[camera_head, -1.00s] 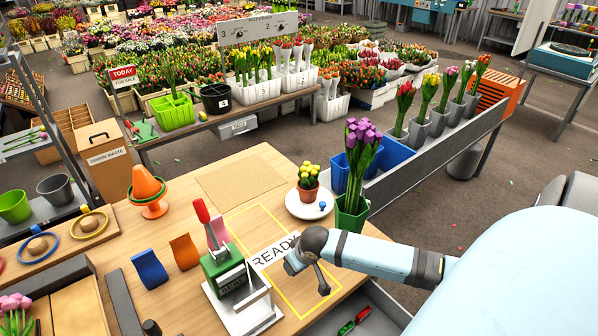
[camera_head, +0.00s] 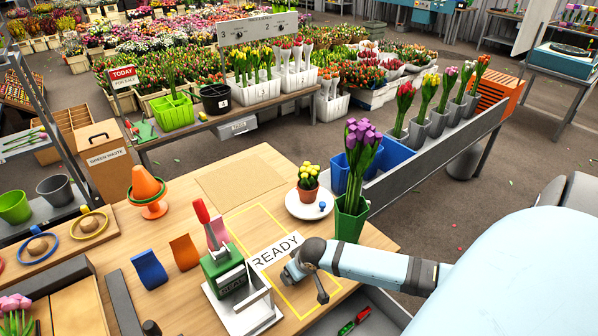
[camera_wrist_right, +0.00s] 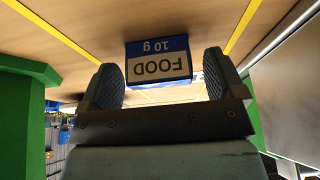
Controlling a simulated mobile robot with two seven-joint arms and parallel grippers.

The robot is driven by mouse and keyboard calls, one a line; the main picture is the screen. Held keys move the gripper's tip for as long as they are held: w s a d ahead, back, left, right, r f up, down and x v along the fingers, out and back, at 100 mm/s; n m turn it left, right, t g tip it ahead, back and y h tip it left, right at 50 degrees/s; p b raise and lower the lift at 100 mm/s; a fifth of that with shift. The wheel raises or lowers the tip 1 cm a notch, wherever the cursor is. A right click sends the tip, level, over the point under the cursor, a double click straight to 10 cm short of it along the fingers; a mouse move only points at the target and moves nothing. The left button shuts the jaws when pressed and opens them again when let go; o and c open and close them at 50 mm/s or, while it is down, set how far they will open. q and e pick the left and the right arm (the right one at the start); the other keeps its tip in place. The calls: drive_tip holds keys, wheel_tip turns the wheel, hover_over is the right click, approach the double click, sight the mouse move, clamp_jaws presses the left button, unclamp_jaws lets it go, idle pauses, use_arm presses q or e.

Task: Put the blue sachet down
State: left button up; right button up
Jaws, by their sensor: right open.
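The blue sachet (camera_wrist_right: 158,62) shows in the right wrist view as a blue and white packet with "FOOD 10 g" printed on it, upside down in the picture. It is at the wooden table, between and just beyond the fingertips of my right gripper (camera_wrist_right: 160,80). The fingers are apart, one on each side of it, and contact with the table is hard to judge. In the head view my right gripper (camera_head: 305,286) is low over the yellow-outlined READY area (camera_head: 277,250). The sachet cannot be made out there. My left gripper is not in view.
A green pot of purple tulips (camera_head: 350,217) and a plate (camera_head: 296,207) with a small potted plant are behind. Blue (camera_head: 149,270) and orange (camera_head: 184,252) pieces stand left.

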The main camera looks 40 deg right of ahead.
drive_tip(key=v, duration=1.2)
drive_tip(key=s+a+f+y, duration=0.1)
drive_tip(key=a+f, duration=0.1)
drive_tip(key=a, duration=0.1)
drive_tip(key=s+a+f+n+t, duration=0.1)
drive_tip(key=a+f, duration=0.1)
drive_tip(key=a, duration=0.1)
drive_tip(key=s+a+f+n+t+y, duration=0.1)
drive_tip(key=a+f, duration=0.1)
drive_tip(key=a, duration=0.1)
drive_tip(key=shift+s+a+f+y, duration=0.15)
drive_tip(key=shift+s+a+y, duration=0.15)
drive_tip(key=shift+a, duration=0.1)
drive_tip(key=s+a+f+n+t+y, duration=0.1)
drive_tip(key=s+a+t, duration=0.3)
drive_tip(key=a, duration=0.6)
drive_tip(key=shift+s+f+n, duration=0.4)
drive_tip(key=shift+s+n, duration=0.3)
drive_tip(key=shift+s, duration=0.2)
